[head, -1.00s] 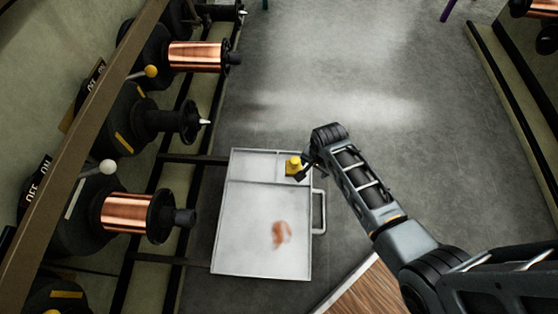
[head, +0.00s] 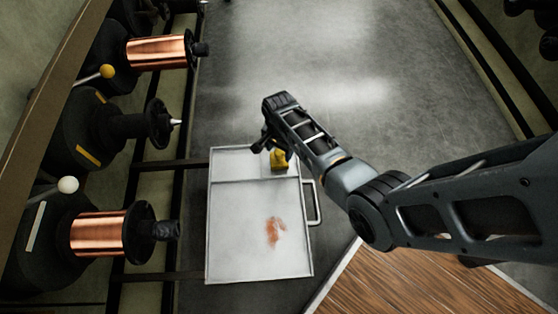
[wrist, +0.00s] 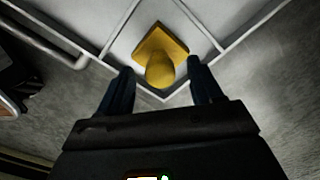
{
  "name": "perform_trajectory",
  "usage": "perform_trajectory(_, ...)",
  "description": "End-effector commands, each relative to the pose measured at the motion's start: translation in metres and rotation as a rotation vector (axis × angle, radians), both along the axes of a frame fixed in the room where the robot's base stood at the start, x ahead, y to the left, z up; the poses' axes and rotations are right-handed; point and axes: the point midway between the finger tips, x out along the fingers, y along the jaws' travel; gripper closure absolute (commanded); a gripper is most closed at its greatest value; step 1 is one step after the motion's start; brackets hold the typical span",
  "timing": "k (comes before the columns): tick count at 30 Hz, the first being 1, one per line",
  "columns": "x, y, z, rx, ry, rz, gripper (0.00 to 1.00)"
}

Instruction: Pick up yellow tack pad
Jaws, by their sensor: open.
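The yellow tack pad (head: 279,160) sits in the small far-right compartment of the white tray (head: 237,245). In the wrist view the pad (wrist: 162,48) shows a square base with a rounded knob on top. My gripper (head: 262,142) is over the far end of the tray, close to the pad, and partly hides it in the head view. In the wrist view my gripper (wrist: 157,82) is open, with one dark finger on each side below the knob. The knob lies just beyond and between the fingertips. I see no contact.
The tray has low walls, a divider and a side handle (head: 314,203). A reddish-brown smear (head: 272,232) marks its large compartment. Copper spools (head: 98,233) on a rack stand at left. A wooden surface (head: 400,285) is at lower right. The grey floor beyond is clear.

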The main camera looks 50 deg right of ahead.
Motion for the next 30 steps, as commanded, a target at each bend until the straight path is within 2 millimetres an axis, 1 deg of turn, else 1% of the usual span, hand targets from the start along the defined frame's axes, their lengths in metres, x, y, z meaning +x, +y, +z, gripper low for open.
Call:
perform_trajectory(1, 0.0002, -0.0002, -0.0120, 0.001, 0.001, 0.000, 0.35)
perform_trajectory(3, 0.0004, -0.0003, -0.0168, 0.000, 0.000, 0.000, 0.35)
perform_trajectory(11, 0.0005, -0.0002, -0.0164, 0.000, -0.001, 0.001, 0.36)
perform_trajectory(27, 0.0003, -0.0002, -0.0164, 0.000, 0.000, 0.001, 0.88)
perform_trajectory(30, 0.0004, -0.0002, -0.0163, 0.000, -0.001, 0.001, 0.96)
